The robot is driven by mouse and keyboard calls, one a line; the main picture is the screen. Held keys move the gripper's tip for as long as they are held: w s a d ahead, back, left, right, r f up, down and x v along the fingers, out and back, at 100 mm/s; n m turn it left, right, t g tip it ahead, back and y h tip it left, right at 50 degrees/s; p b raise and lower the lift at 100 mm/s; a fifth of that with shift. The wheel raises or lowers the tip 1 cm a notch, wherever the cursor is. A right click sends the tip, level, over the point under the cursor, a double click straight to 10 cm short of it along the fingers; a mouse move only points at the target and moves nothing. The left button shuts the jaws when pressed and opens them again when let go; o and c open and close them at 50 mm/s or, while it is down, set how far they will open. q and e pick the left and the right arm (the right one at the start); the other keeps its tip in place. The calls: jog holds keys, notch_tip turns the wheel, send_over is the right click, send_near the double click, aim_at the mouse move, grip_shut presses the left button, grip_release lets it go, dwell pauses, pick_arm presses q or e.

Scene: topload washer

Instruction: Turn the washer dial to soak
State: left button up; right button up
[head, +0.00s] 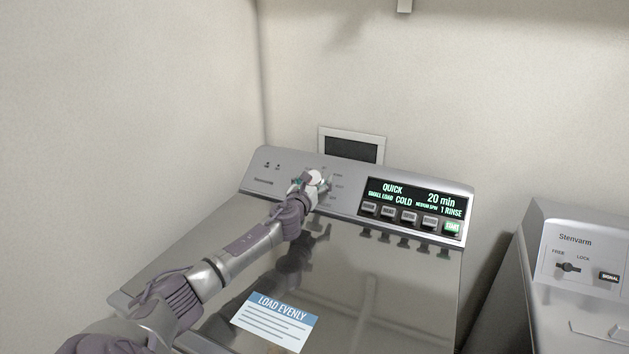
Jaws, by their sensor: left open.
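The washer (390,290) stands in the middle with its lid closed. Its white round dial (315,177) is on the sloped control panel, left of the display. My left gripper (313,183) is at the dial, open, with its fingers around or beside the knob; contact cannot be made out. The gripper hides part of the dial and some of the small labels around it. The display (415,198) reads QUICK, 20 min, SMALL LOAD, COLD, 1 RINSE. My right gripper is not in view.
A row of buttons (409,217) runs under the display, with a green START button (452,227) at its right end. A LOAD EVENLY label (274,321) is on the lid. A second appliance (580,265) stands to the right. Walls are close behind and left.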

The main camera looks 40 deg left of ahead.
pick_arm(q)
jog(key=c, duration=1.2)
jog(key=shift+n+y, duration=0.3)
